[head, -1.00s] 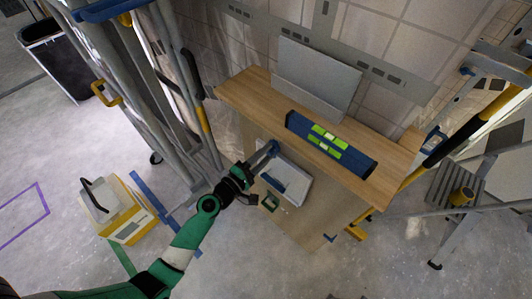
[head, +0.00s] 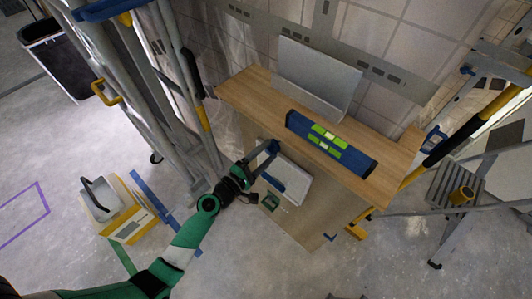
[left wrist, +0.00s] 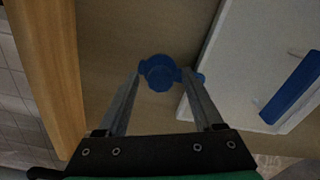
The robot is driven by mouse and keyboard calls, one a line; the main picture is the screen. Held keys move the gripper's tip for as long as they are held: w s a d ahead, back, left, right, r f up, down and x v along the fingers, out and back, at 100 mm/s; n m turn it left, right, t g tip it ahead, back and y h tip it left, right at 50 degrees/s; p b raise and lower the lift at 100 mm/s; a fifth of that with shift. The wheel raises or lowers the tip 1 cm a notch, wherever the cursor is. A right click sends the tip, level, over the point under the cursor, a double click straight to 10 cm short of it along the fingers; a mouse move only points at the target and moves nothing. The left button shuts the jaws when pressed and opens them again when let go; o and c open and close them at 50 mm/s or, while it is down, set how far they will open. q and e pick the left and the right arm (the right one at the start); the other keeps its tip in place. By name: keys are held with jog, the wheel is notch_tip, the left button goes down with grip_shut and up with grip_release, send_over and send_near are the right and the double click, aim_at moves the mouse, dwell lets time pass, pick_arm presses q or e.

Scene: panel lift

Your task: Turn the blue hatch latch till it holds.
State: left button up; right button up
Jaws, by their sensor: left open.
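The blue hatch latch (head: 273,147) is at the upper edge of the white hatch (head: 296,187), on the wooden panel below the shelf. In the left wrist view the latch (left wrist: 158,73) is a round knob with small lobes, and a blue piece shows at the hatch edge just right of it. The hatch (left wrist: 226,58) carries a blue bar handle (left wrist: 292,87). My left gripper (head: 264,157) is open at the latch. Its fingertips (left wrist: 160,76) lie on either side of the knob; I cannot tell whether they touch it. My right gripper is not in view.
A wooden shelf (head: 238,90) juts out above the hatch, with a blue spirit level (head: 330,143) and a grey plate (head: 318,73) on it. Grey poles (head: 190,125) stand left of the panel. A yellow-and-white case (head: 122,212) is on the floor; a stepladder (head: 450,190) stands right.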

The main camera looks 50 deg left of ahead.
pick_arm(q)
jog(key=s, duration=1.1)
jog(key=shift+s+d+b, duration=0.3)
jog(key=shift+d, duration=0.15)
